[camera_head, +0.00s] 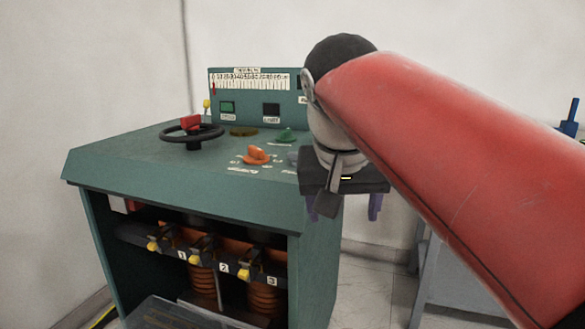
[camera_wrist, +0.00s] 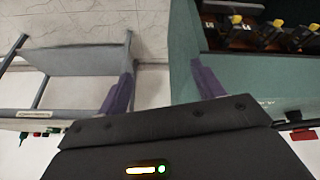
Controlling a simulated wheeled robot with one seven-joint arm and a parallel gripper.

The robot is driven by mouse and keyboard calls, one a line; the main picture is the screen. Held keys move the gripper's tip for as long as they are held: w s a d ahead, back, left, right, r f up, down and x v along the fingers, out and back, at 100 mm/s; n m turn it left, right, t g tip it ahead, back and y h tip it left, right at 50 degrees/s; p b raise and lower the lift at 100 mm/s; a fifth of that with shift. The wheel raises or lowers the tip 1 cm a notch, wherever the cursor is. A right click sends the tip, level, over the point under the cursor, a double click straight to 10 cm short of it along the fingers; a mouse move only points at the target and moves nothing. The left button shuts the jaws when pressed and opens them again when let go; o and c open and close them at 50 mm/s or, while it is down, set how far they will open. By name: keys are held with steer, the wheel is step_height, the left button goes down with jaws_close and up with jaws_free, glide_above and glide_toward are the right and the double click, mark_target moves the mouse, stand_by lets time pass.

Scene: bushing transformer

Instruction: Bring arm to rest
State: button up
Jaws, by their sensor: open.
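My gripper (camera_head: 342,205) hangs at the right side of the green transformer console (camera_head: 130,172), its purple fingers pointing down. The wrist view shows the two purple fingers of my gripper (camera_wrist: 162,82) spread wide, with only floor between them. It is open and empty. My red arm comes in from the right and hides part of the console's right end. In the wrist view the console (camera_wrist: 200,50) is on the right, close to one finger; I cannot tell whether they touch.
The console top carries a black handwheel (camera_head: 192,135) and an orange knob (camera_head: 257,155). Yellow-tipped terminals (camera_head: 243,274) sit in its open front. A grey table (camera_wrist: 85,62) stands to the left in the wrist view. Bare floor (camera_wrist: 150,25) lies between the table and console.

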steer(key=s+d+f, duration=0.2)
steer(key=s+f, duration=0.2)
steer(key=f, duration=0.3)
steer(key=s+d+f+y, duration=0.1)
steer(key=s+d+f, duration=0.2)
steer(key=f, duration=0.5)
steer(key=s+d+f+n, duration=0.1)
steer(key=s+d+f, duration=0.2)
steer(key=s+f, duration=0.2)
step_height(320, 180, down, 2)
steer(key=shift+s+f+t, duration=0.15)
steer(key=shift+s+t, duration=0.05)
steer(key=shift+t, duration=0.2)
